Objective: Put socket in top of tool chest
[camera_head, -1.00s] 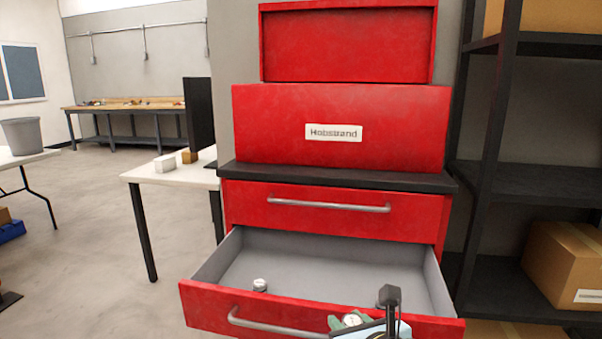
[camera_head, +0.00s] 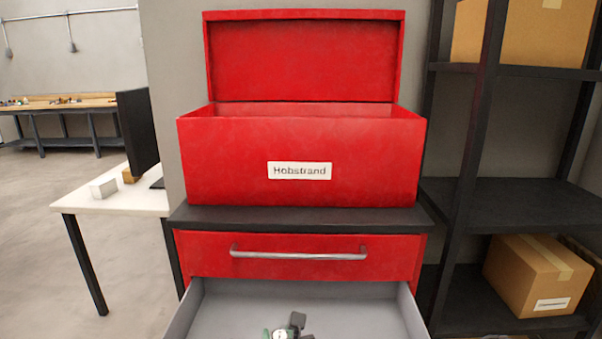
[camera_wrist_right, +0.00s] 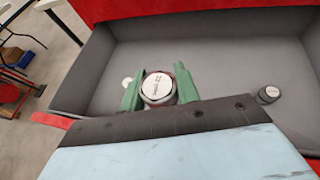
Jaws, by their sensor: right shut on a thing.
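My right gripper (camera_head: 284,333) is at the bottom edge of the head view, over the open lower drawer (camera_head: 300,305). In the right wrist view its green fingers (camera_wrist_right: 158,92) are shut on a round silver socket (camera_wrist_right: 158,88) with a white marked top. The socket's white top (camera_head: 279,334) also shows in the head view. The red tool chest (camera_head: 300,165) has a top box labelled Hobstrand, with its lid (camera_head: 303,60) raised. The box's floor is hidden behind its front wall. My left gripper is not in view.
A black shelf rack (camera_head: 510,205) with cardboard boxes stands at right. A white table (camera_head: 115,198) stands at left.

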